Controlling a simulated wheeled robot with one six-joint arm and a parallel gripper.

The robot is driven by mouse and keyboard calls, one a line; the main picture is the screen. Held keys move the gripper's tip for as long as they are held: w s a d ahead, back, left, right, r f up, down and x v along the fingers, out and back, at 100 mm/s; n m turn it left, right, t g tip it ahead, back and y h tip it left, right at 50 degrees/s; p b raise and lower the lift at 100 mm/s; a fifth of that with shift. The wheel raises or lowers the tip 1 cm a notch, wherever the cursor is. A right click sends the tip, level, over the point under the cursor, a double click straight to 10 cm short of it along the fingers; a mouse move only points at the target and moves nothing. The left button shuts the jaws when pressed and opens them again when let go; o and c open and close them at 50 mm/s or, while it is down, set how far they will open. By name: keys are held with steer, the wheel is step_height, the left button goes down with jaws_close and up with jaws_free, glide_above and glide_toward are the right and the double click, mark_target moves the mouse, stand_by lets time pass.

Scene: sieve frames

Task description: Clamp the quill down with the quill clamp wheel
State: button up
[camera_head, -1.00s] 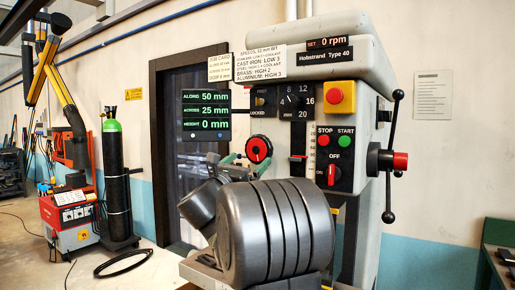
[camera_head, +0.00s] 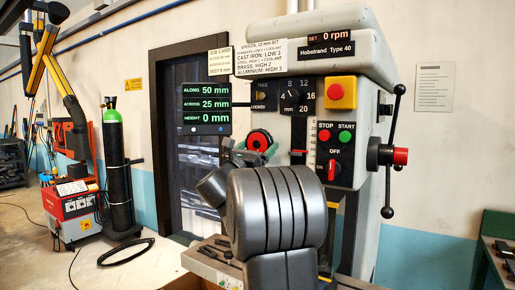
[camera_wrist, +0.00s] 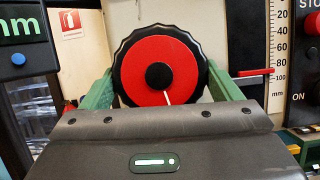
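The quill clamp wheel (camera_head: 259,141) is a red disc with a black scalloped rim, on the left side of the drill press head. In the wrist view the wheel (camera_wrist: 160,65) faces me, with a black hub and a white mark pointing down and slightly right. My gripper (camera_wrist: 160,80) has its two green fingers on either side of the wheel, tips close to the rim. I cannot tell whether they touch it. In the head view my dark forearm and wrist cover the space below the wheel, and my gripper (camera_head: 256,148) shows only partly.
The display (camera_head: 203,109) reads height 0 mm, and the spindle readout (camera_head: 329,36) shows 0 rpm. The emergency button (camera_head: 337,91), switches and a lever handle (camera_head: 398,156) are right of the wheel. A depth scale (camera_wrist: 280,55) stands close to the right finger.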

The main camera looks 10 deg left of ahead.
steer(key=shift+a+f+m+g+h+b, duration=0.15)
steer(key=shift+m+h+b, duration=0.15)
steer(key=shift+m+b, duration=0.3)
steer(key=shift+d+f+m+g+h+b, duration=0.15)
steer(key=shift+m+h+b, duration=0.15)
steer(key=shift+m+b, duration=0.25)
steer(key=shift+a+r+m+h+b, duration=0.1)
steer(key=shift+r+m+h+b, duration=0.2)
steer(key=shift+m, duration=0.45)
steer(key=o, duration=0.9)
steer(key=shift+c, duration=0.2)
